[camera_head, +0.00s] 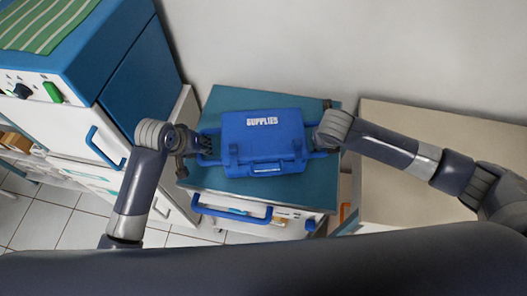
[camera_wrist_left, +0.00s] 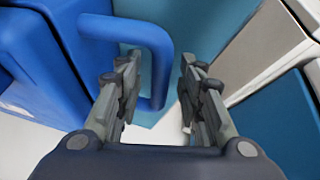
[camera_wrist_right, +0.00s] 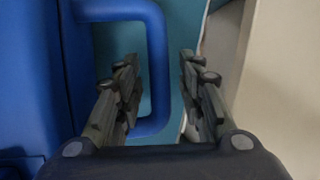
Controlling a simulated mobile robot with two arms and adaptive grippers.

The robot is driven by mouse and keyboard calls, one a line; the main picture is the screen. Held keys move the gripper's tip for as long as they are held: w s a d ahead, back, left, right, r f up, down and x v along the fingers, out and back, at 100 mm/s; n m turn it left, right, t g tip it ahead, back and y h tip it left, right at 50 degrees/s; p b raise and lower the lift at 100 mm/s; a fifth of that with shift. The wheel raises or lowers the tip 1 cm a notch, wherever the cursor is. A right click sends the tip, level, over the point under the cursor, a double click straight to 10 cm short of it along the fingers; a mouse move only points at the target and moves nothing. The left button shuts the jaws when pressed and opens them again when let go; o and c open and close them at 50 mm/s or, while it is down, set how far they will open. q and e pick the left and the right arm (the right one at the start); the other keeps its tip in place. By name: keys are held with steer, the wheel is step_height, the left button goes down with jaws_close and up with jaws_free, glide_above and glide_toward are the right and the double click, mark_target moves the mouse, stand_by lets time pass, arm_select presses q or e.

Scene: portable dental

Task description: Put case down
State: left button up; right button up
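The blue case (camera_head: 262,140) marked SUPPLIES appears to rest flat and closed on the teal top of a small cabinet (camera_head: 222,100). It has a blue side handle at each end. My left gripper (camera_head: 200,145) is at the left handle; in the left wrist view the handle (camera_wrist_left: 162,52) shows between the parted fingers (camera_wrist_left: 158,88). My right gripper (camera_head: 322,140) is at the right handle; in the right wrist view the handle (camera_wrist_right: 155,45) shows between the parted fingers (camera_wrist_right: 158,85). Neither gripper visibly clamps its handle. The wrist partly hides the right handle in the head view.
A blue and white cabinet (camera_head: 135,75) with a striped green cloth (camera_head: 45,22) stands at left. A beige-topped unit (camera_head: 440,130) stands at right. A wall is behind. The small cabinet has a blue front handle (camera_head: 230,213). White floor tiles (camera_head: 60,218) show at lower left.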

steer(key=shift+r, duration=0.15)
arm_select(q)
steer(key=v, duration=1)
steer(key=shift+s+r, duration=0.15)
steer(key=shift+r, duration=0.15)
arm_select(e)
steer(key=v, duration=1.1)
steer(key=shift+s+r, duration=0.2)
steer(key=shift+r, duration=0.1)
arm_select(q)
steer(key=shift+a, duration=0.1)
arm_select(e)
steer(key=shift+a, duration=0.15)
